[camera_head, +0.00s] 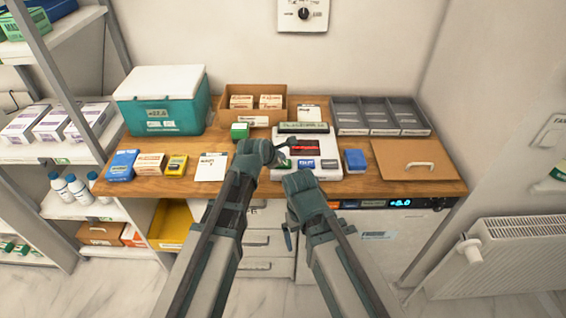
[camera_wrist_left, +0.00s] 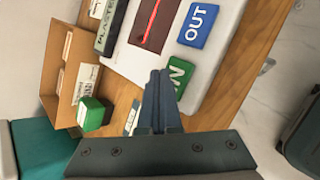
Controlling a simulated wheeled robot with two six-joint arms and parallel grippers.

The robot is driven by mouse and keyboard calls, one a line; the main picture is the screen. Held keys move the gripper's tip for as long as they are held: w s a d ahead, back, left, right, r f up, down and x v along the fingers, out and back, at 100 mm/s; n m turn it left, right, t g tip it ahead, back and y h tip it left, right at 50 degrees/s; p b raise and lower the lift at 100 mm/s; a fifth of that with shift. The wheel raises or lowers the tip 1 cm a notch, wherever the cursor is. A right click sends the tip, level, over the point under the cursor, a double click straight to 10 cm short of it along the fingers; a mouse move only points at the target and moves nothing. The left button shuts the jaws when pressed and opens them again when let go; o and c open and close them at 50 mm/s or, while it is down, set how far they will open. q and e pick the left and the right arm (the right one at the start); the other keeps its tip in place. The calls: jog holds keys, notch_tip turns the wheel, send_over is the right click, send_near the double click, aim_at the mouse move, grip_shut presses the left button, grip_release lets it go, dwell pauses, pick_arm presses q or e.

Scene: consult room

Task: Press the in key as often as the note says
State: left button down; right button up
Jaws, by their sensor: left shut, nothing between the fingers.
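A white counter panel (camera_head: 311,137) stands on the wooden table, with a dark display showing a red line and a row of keys at its front. The green IN key (camera_wrist_left: 179,78) and blue OUT key (camera_wrist_left: 198,25) show in the left wrist view. My left gripper (camera_head: 290,145) is shut and empty over the panel's left part. In the left wrist view its fingertips (camera_wrist_left: 159,75) overlap the IN key's edge; I cannot tell whether they touch it. A white note (camera_head: 210,167) lies to the left, its writing too small to read. My right gripper (camera_head: 288,236) is low before the table, its fingers unclear.
A teal cooler box (camera_head: 163,102), a cardboard box (camera_head: 256,99) and a grey divided tray (camera_head: 380,117) stand at the back. Small boxes lie at the left; a blue box (camera_head: 355,160) and a brown board (camera_head: 413,160) are at the right. Shelves stand far left.

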pick_arm(q)
jog(key=shift+r, duration=0.1)
notch_tip(320, 180, up, 5)
jog(key=p, duration=0.5)
jog(key=shift+d, duration=0.1)
dwell(2.4)
